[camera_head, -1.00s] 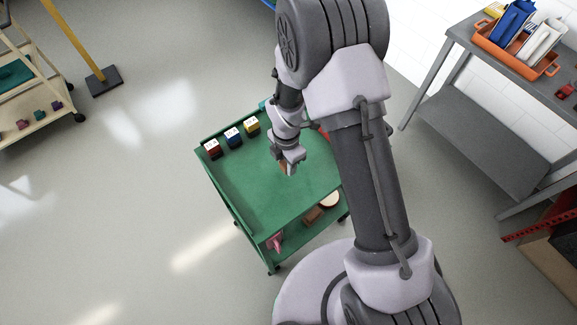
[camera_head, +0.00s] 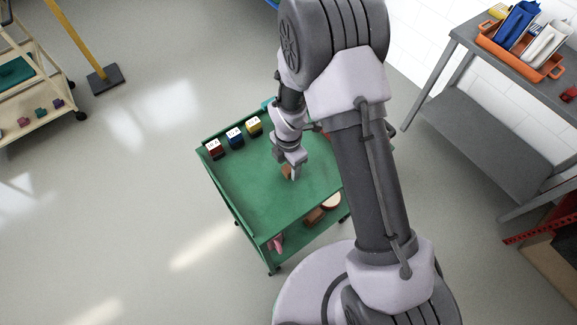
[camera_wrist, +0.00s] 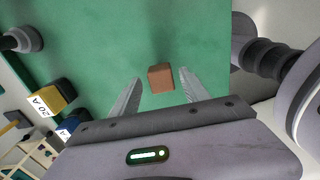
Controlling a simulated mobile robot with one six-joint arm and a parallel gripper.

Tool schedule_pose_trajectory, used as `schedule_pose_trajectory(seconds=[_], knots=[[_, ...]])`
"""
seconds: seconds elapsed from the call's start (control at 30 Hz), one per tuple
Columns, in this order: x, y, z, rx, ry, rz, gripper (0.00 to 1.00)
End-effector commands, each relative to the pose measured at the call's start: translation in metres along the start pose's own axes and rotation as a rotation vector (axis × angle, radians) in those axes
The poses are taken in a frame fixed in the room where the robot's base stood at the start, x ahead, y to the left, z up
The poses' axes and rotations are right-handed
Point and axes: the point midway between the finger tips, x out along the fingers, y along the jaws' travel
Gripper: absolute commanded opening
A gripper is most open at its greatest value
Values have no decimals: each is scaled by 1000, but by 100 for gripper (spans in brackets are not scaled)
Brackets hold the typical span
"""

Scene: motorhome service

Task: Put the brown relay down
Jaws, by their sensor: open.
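The brown relay (camera_wrist: 161,77) is a small block on the green top of the cart (camera_head: 262,195). In the wrist view it lies between and just beyond the tips of my gripper (camera_wrist: 154,84), with clear gaps to both fingers. My gripper (camera_head: 291,171) is open and empty. The brown relay also shows in the head view (camera_head: 286,172), partly hidden by my gripper. I cannot tell the exact height of my fingers above the cart top.
Red (camera_head: 215,151), blue (camera_head: 235,139) and yellow (camera_head: 254,127) labelled relays stand along the cart's far left edge. The front of the cart top is clear. A grey bench (camera_head: 472,52) with an orange tray (camera_head: 512,56) stands at the right.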

Motion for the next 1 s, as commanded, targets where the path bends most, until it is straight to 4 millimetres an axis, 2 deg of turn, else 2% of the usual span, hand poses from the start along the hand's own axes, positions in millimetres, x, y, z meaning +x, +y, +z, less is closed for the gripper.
schedule_pose_trajectory(seconds=[0.03, 0.1, 0.3, 0.4, 0.57, 0.63, 0.67, 0.77, 0.8, 0.87, 0.9, 1.0], knots=[[-17, 1, 0, 1, -1, 3, 54], [-39, 1, 0, 2, -1, 4, 54], [-88, 0, 0, 1, -1, 2, 54], [-100, 0, 0, 1, 0, 1, 54], [-108, 0, 0, 13, 0, 3, 54], [-127, -2, 5, 106, -2, 27, 54], [-143, -4, 8, 187, -2, 44, 54], [-218, -25, 18, 615, 21, 139, 54], [-251, -41, 19, 831, 46, 183, 54], [-294, -68, 18, 1160, 103, 247, 54], [-319, -89, 14, 1380, 154, 286, 54], [-360, -137, 0, 1873, 313, 359, 54]])
